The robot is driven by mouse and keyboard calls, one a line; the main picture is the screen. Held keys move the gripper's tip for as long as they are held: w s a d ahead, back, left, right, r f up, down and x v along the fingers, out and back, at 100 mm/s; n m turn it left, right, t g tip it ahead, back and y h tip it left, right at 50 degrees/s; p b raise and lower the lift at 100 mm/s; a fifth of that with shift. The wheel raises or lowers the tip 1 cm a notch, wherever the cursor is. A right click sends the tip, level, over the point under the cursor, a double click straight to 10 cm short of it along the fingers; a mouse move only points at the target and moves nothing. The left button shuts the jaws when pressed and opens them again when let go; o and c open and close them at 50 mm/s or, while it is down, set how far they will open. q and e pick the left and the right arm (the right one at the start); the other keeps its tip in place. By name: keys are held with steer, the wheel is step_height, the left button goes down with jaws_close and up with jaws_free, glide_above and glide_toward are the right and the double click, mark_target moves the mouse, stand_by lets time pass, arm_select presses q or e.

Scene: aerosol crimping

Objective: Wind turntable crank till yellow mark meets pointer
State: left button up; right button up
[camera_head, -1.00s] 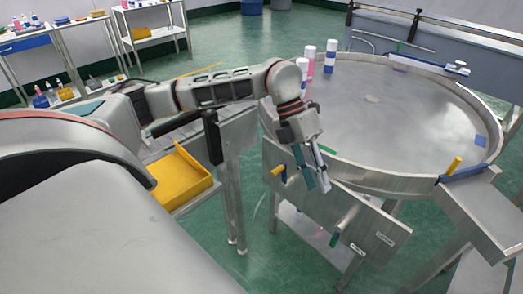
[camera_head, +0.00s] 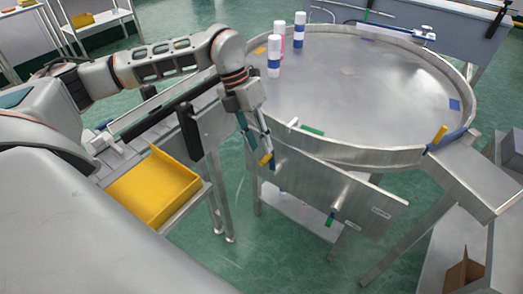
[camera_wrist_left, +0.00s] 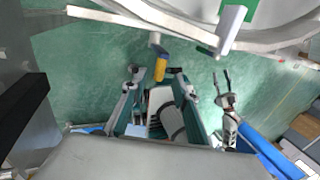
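The round steel turntable (camera_head: 375,90) shows a yellow mark (camera_head: 261,50) at its far left, a green mark (camera_head: 312,131) at the near rim and a blue mark (camera_head: 454,104) at the right. A white block that looks like the pointer (camera_head: 292,124) sits on the near rim beside the green mark; it also shows in the left wrist view (camera_wrist_left: 230,30). The yellow crank handle (camera_head: 266,158) sticks out below the rim. My left gripper (camera_wrist_left: 155,74) is open, the handle (camera_wrist_left: 161,68) lying between its fingertips. My right gripper (camera_wrist_left: 224,78) is open and empty.
White cans with blue bands (camera_head: 274,60) and a pink can stand on the turntable's far left. A yellow tray (camera_head: 154,187) sits left of my left gripper.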

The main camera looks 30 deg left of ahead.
mark_target(264, 157)
arm_select(q)
steer(key=shift+x, duration=1.75)
jaws_close()
steer(key=shift+a+f, duration=0.1)
steer(key=shift+a, duration=0.1)
